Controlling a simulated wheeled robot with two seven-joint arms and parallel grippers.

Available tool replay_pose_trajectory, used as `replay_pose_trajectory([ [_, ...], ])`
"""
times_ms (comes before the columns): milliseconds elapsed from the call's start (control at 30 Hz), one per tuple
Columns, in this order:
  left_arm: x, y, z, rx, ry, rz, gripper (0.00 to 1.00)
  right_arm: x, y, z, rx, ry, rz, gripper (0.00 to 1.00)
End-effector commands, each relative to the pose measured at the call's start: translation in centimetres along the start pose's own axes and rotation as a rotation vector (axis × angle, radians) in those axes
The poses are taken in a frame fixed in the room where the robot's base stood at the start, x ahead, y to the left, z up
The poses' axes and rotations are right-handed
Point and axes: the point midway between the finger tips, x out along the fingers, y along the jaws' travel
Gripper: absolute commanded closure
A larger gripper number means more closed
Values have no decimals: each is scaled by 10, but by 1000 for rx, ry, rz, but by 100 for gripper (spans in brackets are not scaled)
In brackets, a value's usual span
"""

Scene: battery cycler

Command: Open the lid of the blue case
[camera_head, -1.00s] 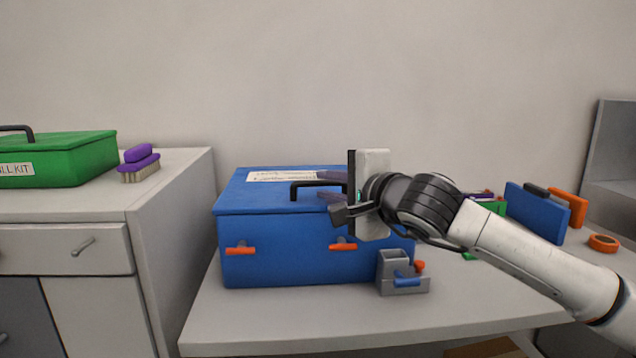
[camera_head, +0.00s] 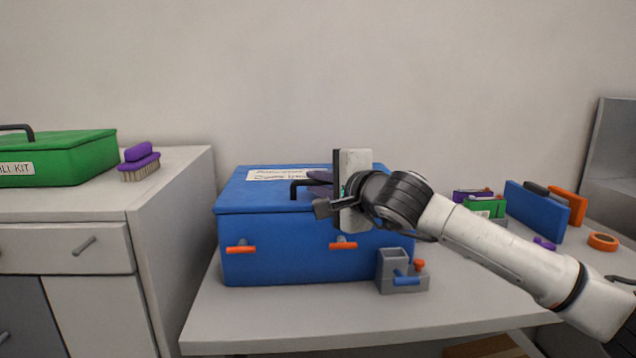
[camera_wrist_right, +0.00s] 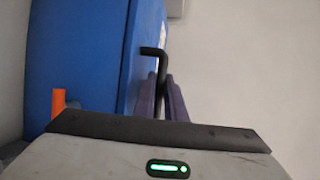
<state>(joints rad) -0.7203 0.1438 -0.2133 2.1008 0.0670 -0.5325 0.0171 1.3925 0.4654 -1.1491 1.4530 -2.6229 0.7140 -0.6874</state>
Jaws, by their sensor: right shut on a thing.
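The blue case (camera_head: 285,268) stands on the table with its lid (camera_head: 234,196) down. A white label lies on the lid top, and two orange latches (camera_head: 241,249) are on the front. The lid's black handle (camera_head: 297,184) shows its left end; the rest is behind my right gripper (camera_head: 320,184). Its purple fingers are shut on the handle. In the right wrist view the handle (camera_wrist_right: 153,50) runs in at the fingers (camera_wrist_right: 166,98), beside the blue lid (camera_wrist_right: 140,45). My left gripper is not in view.
A grey holder (camera_head: 403,275) stands at the case's front right corner. A blue panel (camera_head: 535,212), small items and an orange tape roll (camera_head: 603,241) are on the right. A cabinet with a green box (camera_head: 75,160) and purple brush (camera_head: 139,163) is on the left.

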Motion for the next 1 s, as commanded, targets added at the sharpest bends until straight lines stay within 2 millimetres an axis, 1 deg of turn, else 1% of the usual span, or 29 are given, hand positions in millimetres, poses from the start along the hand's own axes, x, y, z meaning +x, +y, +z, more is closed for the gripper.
replay_pose_trajectory([
  [133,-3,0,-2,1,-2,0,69,0,-4,0,3,0,5,100],
  [267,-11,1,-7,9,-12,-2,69,-1,-15,0,11,0,25,100],
  [367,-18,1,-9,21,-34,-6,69,-2,-28,0,23,1,54,100],
  [433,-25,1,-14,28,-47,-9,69,-2,-40,1,36,0,81,100],
  [467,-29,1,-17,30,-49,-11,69,-2,-45,0,41,1,94,100],
  [600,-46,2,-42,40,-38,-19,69,0,-70,0,72,1,167,100],
  [700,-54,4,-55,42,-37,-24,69,4,-85,-1,96,0,223,100],
  [800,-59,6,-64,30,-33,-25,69,8,-98,-3,97,0,227,100],
  [1000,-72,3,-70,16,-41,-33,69,19,-130,-8,97,2,225,100],
])
